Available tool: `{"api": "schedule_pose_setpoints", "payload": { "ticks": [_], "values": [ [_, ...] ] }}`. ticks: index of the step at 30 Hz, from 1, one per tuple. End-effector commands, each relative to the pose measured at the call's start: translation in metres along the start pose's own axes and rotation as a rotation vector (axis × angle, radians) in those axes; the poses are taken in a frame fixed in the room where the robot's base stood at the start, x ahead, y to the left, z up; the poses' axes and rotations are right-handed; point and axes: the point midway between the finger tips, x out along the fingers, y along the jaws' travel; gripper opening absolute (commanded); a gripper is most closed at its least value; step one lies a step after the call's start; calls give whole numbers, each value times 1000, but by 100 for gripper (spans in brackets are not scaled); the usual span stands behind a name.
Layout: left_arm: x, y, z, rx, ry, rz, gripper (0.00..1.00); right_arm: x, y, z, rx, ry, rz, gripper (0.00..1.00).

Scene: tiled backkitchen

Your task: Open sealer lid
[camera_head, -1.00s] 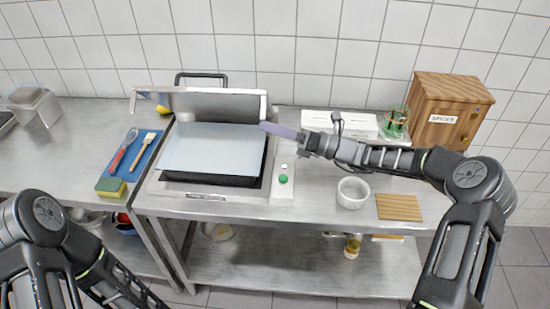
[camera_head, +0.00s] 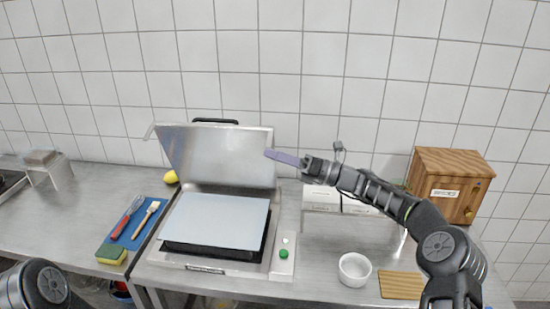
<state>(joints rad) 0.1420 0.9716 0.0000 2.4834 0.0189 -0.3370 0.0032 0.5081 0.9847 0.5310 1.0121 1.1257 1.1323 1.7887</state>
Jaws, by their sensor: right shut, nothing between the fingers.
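The sealer (camera_head: 190,265) stands on the steel table, with a pale sheet (camera_head: 218,219) over its dark inner bed. Its metal lid (camera_head: 225,158) is raised and stands nearly upright behind the bed, with a black handle (camera_head: 215,121) at its top edge. My right gripper (camera_head: 284,158) is shut and empty, its pale purple fingers at the right part of the lid's front face. I cannot tell whether they touch it. My left arm shows only in part at the lower left, and its gripper is out of view.
A green button (camera_head: 284,253) sits on the sealer's right panel. A white bowl (camera_head: 355,269), a wooden board (camera_head: 402,285) and a spice cabinet (camera_head: 447,186) stand to the right. A blue mat (camera_head: 137,220), a sponge (camera_head: 111,254) and a lemon (camera_head: 170,176) lie to the left.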

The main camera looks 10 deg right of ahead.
Motion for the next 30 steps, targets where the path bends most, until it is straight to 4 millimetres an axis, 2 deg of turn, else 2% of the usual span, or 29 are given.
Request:
{"api": "schedule_pose_setpoints", "payload": {
  "ticks": [11, 14, 24, 30],
  "values": [
    [2, -1, 0, 0, 1, 0, 21, -3, 0, -1, -1, 0, 0, 0],
    [6, -2, 0, 1, 2, 1, 21, -12, -1, -2, 0, 0, 0, 0],
    [24, -5, -1, 4, 9, 7, 21, -65, -2, -2, -2, -1, -2, 0],
    [26, -5, -1, 5, 10, 9, 21, -78, -1, -1, 0, 0, 0, 0]
  ]
}}
